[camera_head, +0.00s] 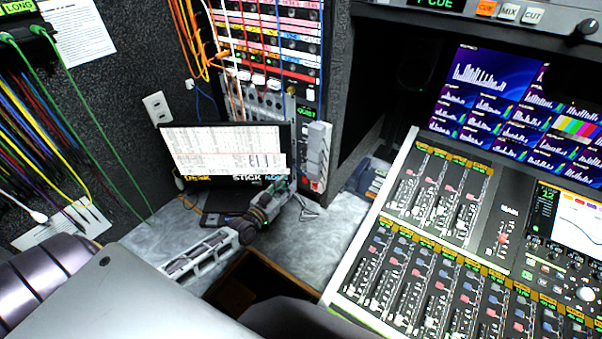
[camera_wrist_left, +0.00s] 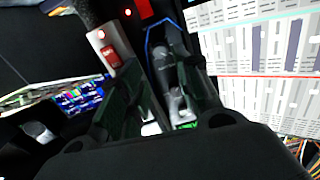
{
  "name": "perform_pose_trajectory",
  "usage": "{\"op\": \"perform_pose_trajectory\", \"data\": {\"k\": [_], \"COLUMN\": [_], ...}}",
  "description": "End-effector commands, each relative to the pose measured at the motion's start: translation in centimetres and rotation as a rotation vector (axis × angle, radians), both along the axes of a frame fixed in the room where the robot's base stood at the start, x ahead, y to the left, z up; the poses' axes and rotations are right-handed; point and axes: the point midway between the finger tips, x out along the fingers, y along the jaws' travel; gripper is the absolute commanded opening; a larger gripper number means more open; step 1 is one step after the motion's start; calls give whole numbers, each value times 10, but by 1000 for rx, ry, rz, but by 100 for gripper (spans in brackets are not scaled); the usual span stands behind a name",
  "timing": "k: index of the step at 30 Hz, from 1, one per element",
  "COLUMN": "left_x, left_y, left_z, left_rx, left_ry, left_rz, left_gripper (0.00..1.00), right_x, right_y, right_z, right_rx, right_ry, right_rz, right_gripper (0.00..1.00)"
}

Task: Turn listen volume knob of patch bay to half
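The patch bay (camera_head: 270,45) stands at the back centre in the head view, with coloured cables plugged into it and several small knobs and jacks (camera_head: 262,98) along its lower rows. I cannot tell which one is the listen volume knob. My left gripper (camera_head: 286,192) is in front of the monitor's lower right corner, below the patch bay. In the left wrist view its two fingers (camera_wrist_left: 158,100) stand apart. A pale grey form shows between them, and I cannot tell whether they touch it. My right gripper is not in view.
A monitor (camera_head: 225,150) stands left of a grey handset-like unit (camera_head: 318,150) with a red part. The mixing console (camera_head: 440,230) fills the right side, with screens behind it. Green and coloured cables hang at the left. The grey desk (camera_head: 310,245) has some clear room.

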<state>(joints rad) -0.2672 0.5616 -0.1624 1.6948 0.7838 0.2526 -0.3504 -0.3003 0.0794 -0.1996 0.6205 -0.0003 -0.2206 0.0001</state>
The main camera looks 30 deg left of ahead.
Motion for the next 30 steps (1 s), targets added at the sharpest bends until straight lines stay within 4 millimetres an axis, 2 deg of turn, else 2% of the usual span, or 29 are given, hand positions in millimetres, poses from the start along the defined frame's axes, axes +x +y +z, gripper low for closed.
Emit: {"op": "perform_pose_trajectory", "data": {"k": [23, 30], "left_x": [66, 85], "left_y": [-9, -12], "left_z": [-1, -2], "left_rx": [-1, -1], "left_ry": [-2, -1], "left_rz": [1, 1], "left_gripper": [33, 33], "right_x": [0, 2], "right_y": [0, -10], "right_z": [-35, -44], "right_rx": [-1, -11], "right_ry": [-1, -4], "right_rz": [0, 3], "right_gripper": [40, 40]}}
